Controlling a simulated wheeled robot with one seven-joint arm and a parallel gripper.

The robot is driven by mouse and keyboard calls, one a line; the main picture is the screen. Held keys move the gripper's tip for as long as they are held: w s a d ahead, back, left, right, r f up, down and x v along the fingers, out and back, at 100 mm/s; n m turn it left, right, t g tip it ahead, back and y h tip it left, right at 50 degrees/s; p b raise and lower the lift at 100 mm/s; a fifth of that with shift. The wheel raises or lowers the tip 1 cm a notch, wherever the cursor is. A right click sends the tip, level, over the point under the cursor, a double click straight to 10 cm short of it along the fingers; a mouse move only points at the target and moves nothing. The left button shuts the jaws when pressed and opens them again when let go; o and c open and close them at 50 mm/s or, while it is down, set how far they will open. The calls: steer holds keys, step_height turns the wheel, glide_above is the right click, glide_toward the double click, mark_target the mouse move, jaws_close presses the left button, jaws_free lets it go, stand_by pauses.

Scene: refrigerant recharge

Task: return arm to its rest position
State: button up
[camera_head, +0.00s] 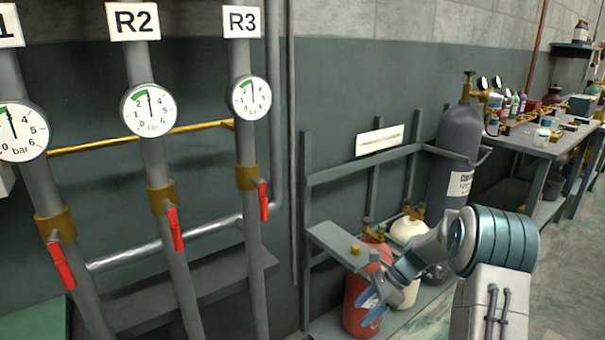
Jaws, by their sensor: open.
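My arm reaches from the lower right toward the middle of the head view. My gripper (372,301) is at its left end, low, pointing down and left. It is open and I see nothing held in it. It overlaps a red cylinder (358,322) in the picture; I cannot tell how far apart they are. A cream cylinder (409,231) stands behind my arm and is partly hidden by it.
A rack (330,178) holds a tall grey cylinder (456,140) at right. Pipes labelled R2 (133,21) and R3 (242,22) carry gauges and red-handled valves (174,229) at left. A cluttered workbench (528,142) stands behind right. Floor shows at lower right.

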steer(key=s+a+r+n+h+p, duration=0.1)
steer(key=s+r+n+h+p, duration=0.2)
steer(key=r, duration=0.5)
steer(key=s+a+r+n+t+p, duration=0.1)
steer(key=s+r+n+p, duration=0.2)
steer(key=s+r, duration=0.35)
steer(key=s+r+n+h+p, duration=0.2)
steer(key=s+r+n+p, duration=0.15)
steer(key=r, duration=0.55)
steer(key=s+r+n+t+h+p, duration=0.2)
steer(key=s+r+n+p, duration=0.6)
steer(key=s+r, duration=0.5)
steer(key=shift+s+d+r+t+h+p, duration=0.15)
steer(key=shift+s+d+t+h+p, duration=0.15)
steer(key=shift+s+t+p, duration=0.4)
steer(key=shift+w+n, duration=0.15)
steer(key=shift+n, duration=0.1)
